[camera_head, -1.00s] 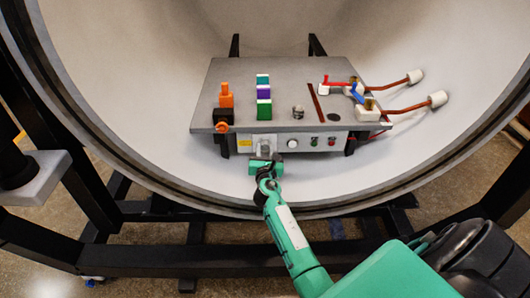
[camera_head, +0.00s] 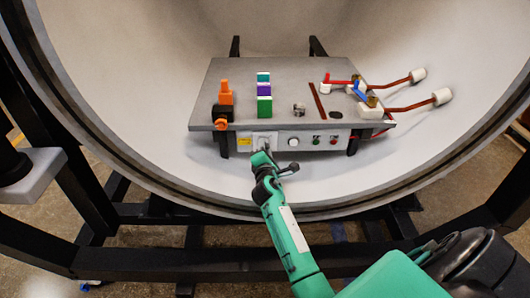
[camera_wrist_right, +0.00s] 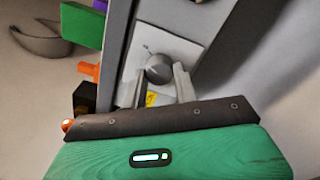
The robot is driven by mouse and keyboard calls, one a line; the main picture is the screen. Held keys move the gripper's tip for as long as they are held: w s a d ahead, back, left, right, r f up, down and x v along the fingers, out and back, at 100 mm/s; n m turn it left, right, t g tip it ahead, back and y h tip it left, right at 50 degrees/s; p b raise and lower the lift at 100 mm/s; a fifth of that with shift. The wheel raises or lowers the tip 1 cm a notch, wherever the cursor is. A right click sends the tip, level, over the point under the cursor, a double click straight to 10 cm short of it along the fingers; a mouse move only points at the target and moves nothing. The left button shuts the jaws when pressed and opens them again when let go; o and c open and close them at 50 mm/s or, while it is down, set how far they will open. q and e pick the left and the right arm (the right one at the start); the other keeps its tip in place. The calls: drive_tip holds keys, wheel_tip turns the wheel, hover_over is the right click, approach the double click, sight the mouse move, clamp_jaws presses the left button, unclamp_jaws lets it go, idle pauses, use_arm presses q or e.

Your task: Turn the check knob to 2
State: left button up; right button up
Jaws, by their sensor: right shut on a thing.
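The check knob (camera_wrist_right: 158,68) is a round grey knob on a pale plate (camera_wrist_right: 150,45) on the front face of the grey bench. In the right wrist view it sits between the fingertips of my right gripper (camera_wrist_right: 165,75), which is shut on it. In the head view my right gripper (camera_head: 264,148) reaches the left part of the front panel and hides most of the knob. Marks on the plate are too small to read. The left gripper does not show clearly; only a grey and dark part is at the left edge.
On the bench top (camera_head: 225,75) stand an orange and black block (camera_head: 223,108), a green-purple block stack (camera_head: 264,100) and a small metal cylinder (camera_head: 299,109). A white button (camera_head: 293,142) is right of the gripper. Red and blue levers (camera_head: 358,86) are at the right. The round chamber wall surrounds the bench.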

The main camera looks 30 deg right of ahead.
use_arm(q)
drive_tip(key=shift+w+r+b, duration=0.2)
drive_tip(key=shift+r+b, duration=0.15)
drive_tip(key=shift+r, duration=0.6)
use_arm(e)
drive_tip(key=shift+f+m, duration=0.1)
drive_tip(key=shift+m, duration=1.1)
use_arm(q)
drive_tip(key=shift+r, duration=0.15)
use_arm(e)
drive_tip(key=o, duration=1)
drive_tip(key=shift+c, duration=0.2)
drive_tip(key=shift+s, duration=0.15)
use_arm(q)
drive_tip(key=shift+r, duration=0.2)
use_arm(e)
drive_tip(key=v, duration=1.3)
drive_tip(key=shift+s+a, duration=0.2)
drive_tip(key=shift+a, duration=0.05)
